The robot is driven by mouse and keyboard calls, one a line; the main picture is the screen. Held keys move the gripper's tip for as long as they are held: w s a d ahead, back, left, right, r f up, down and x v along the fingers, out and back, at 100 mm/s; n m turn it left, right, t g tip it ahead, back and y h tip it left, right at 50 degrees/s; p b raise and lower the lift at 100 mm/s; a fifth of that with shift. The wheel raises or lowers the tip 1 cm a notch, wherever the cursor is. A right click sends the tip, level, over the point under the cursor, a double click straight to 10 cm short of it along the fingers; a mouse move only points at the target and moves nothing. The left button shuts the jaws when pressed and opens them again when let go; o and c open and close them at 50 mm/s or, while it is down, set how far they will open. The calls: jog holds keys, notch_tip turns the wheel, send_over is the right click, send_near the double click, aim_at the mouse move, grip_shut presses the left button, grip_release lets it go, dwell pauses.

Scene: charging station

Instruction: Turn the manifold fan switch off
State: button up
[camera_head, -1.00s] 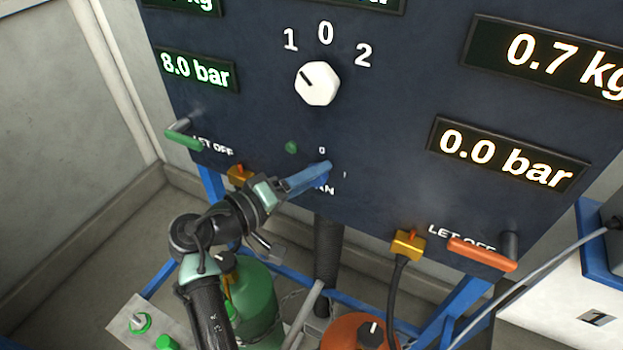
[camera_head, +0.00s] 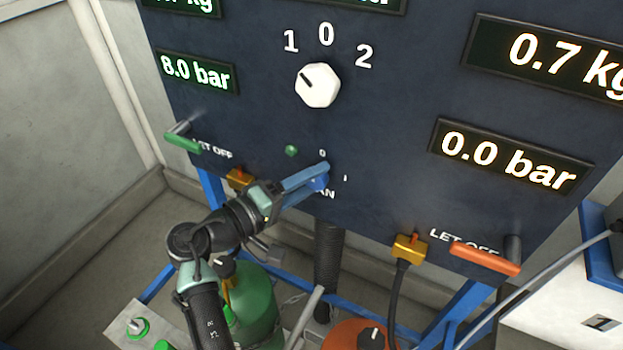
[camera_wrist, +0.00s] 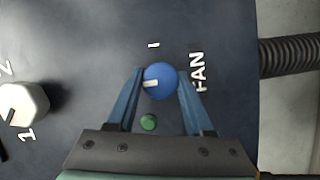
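The fan switch (camera_wrist: 161,80) is a round blue knob with a white mark, beside the letters FAN on the dark panel. In the wrist view its white mark points left, the side where the head view shows the 0 above it. My gripper (camera_head: 320,174) is at the switch, with one blue finger on each side of it. In the wrist view the fingers (camera_wrist: 160,77) stand apart, with narrow gaps to the knob. The left finger hides the 0 label there; the knob is partly hidden by the fingers in the head view.
A green indicator (camera_head: 291,151) sits left of the switch. A larger white knob (camera_head: 317,86) is above it. Green (camera_head: 183,141) and orange (camera_head: 485,259) LET OFF handles flank it lower on the panel. A dark corrugated hose (camera_head: 328,270) hangs below.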

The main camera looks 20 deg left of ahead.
jog(key=o, duration=0.4)
jog(key=b+v, duration=0.3)
jog(key=v, duration=1)
